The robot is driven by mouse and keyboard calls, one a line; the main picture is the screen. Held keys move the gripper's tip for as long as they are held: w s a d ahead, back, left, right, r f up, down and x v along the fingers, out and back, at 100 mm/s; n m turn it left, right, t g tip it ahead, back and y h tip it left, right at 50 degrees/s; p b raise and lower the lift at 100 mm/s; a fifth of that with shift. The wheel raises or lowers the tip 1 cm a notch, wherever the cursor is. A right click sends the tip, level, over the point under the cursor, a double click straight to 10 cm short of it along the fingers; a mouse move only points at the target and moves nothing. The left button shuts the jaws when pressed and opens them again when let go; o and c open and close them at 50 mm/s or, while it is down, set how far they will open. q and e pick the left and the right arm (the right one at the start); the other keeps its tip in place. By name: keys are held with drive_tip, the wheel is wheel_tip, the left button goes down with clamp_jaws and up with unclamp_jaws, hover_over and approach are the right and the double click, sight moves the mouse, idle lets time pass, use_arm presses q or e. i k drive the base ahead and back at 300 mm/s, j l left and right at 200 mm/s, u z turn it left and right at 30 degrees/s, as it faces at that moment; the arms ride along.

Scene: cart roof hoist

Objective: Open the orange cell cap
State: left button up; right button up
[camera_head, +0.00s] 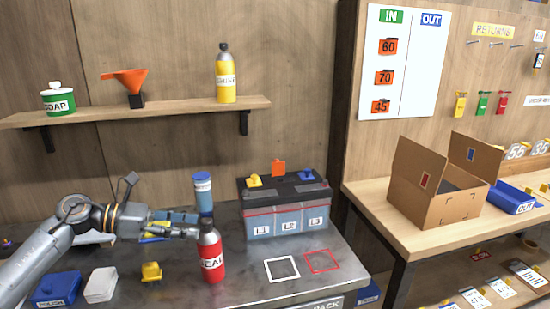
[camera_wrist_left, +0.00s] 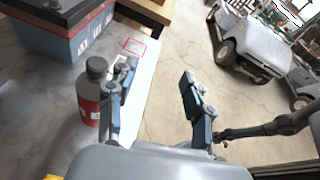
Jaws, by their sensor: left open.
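The battery (camera_head: 287,222) with L1, L2 and L3 labels stands on the grey bench, and part of it shows in the left wrist view (camera_wrist_left: 50,40). On its dark top, the orange cell cap (camera_head: 279,168) appears as an upright square piece between the yellow cap (camera_head: 255,181) and the blue cap (camera_head: 306,175). I cannot tell whether it is hinged up. My left gripper (camera_head: 190,225) is left of the battery and apart from it. Its fingers (camera_wrist_left: 160,100) are spread with nothing between them. My right gripper is not in view.
A red bottle (camera_head: 211,255) stands close by my left gripper's fingers; I cannot tell if they touch. A blue bottle (camera_head: 203,193) stands behind. White (camera_head: 282,268) and red (camera_head: 321,262) outlined squares in front of the battery are clear. A shelf (camera_head: 150,112) hangs above.

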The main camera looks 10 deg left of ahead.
sight(277, 167)
drive_tip(key=i, duration=1.35)
drive_tip(key=i+l, duration=0.15)
drive_tip(key=l, duration=0.25)
